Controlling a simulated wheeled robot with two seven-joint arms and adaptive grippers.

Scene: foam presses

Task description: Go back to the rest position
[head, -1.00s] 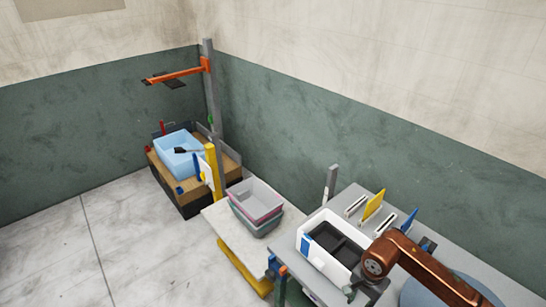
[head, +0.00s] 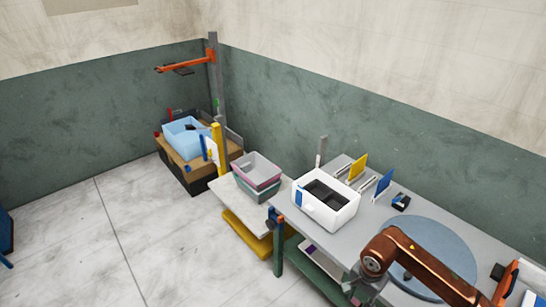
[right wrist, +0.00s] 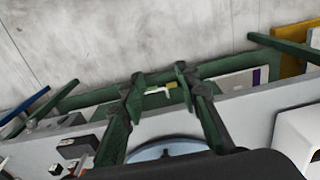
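My copper-coloured right arm (head: 425,268) comes in from the lower right of the head view. Its right gripper (head: 362,287) is near the bottom edge there, over the front edge of the grey table (head: 345,240), and only partly shown. In the right wrist view the right gripper (right wrist: 160,84) has its two dark green fingers apart. A small white and yellow thing shows in the gap; I cannot tell its depth, but neither finger visibly clamps it. My left gripper is not in view.
On the table are a white bin (head: 335,215) with dark compartments, a round blue disc (head: 447,245), and yellow (head: 357,167) and blue (head: 385,184) upright plates. Stacked trays (head: 256,170) stand to the left. A blue tub (head: 184,140) is further back.

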